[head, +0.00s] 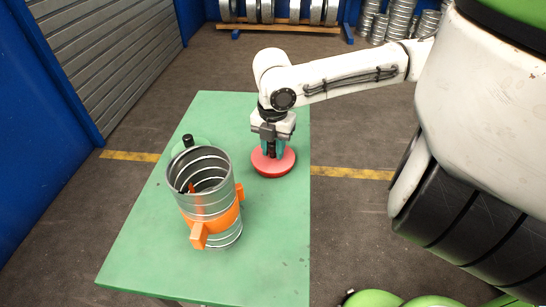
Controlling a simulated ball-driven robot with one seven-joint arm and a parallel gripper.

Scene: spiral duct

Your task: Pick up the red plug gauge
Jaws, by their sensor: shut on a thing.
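The red plug gauge (273,162) is a round red disc with a dark upright handle. It is on or just over the green table (270,255), near the table's right edge; I cannot tell whether its underside touches the top. My gripper (272,150) points straight down from above and is shut on the dark handle. The fingers hide part of the handle. The disc looks level.
A metal spiral duct (208,210) with an orange clamp (225,221) stands upright left of my gripper. A green gauge with a black knob (188,141) is partly hidden behind it. The front right tabletop is clear. Metal rings (265,10) stand at the back.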

